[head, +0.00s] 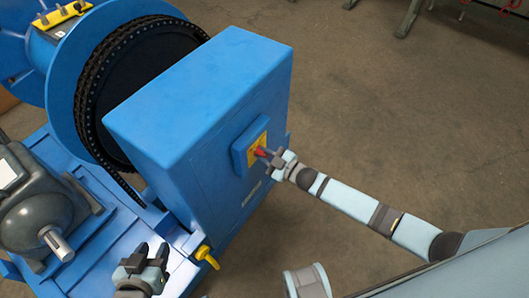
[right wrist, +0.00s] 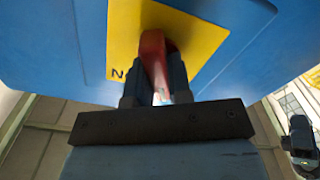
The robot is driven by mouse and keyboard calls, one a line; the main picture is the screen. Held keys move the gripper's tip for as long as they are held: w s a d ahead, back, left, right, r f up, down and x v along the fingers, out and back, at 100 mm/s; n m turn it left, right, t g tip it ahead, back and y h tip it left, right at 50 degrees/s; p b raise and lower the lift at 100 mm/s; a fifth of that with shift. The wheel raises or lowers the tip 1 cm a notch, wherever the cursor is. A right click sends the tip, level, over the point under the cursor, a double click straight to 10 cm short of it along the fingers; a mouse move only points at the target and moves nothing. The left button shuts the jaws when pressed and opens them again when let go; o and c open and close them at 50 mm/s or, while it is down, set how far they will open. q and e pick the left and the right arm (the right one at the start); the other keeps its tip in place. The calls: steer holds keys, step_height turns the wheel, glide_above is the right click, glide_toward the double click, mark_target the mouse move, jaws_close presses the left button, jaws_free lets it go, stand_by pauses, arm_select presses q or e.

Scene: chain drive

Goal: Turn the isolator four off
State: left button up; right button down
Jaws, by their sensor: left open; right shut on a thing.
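The isolator has a red handle (head: 261,151) on a yellow plate (head: 257,142), set in a blue box on the front face of the big blue cabinet. My right gripper (head: 275,156) is shut on the red handle. In the right wrist view the red handle (right wrist: 155,62) stands between the two dark fingers (right wrist: 155,85) in front of the yellow plate (right wrist: 200,38). A letter N shows at the plate's left; other marks are hidden by the handle and fingers. My left gripper (head: 148,258) is open and empty, low in front of the blue base.
The blue cabinet (head: 190,90) stands on the blue machine base, with a chain wheel (head: 135,80) behind it. A yellow lever (head: 206,256) sticks out low near my left gripper. A grey motor (head: 40,220) is at the left.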

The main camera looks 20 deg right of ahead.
steer(key=shift+f+n, duration=0.1)
steer(key=shift+n, duration=1.3)
steer(key=c, duration=1)
jaws_free()
steer(key=shift+c, duration=0.2)
arm_select(q)
steer(key=shift+s+a+p, duration=0.1)
steer(key=shift+a+p, duration=0.05)
steer(key=shift+p, duration=0.7)
arm_select(e)
steer(key=v, duration=1.4)
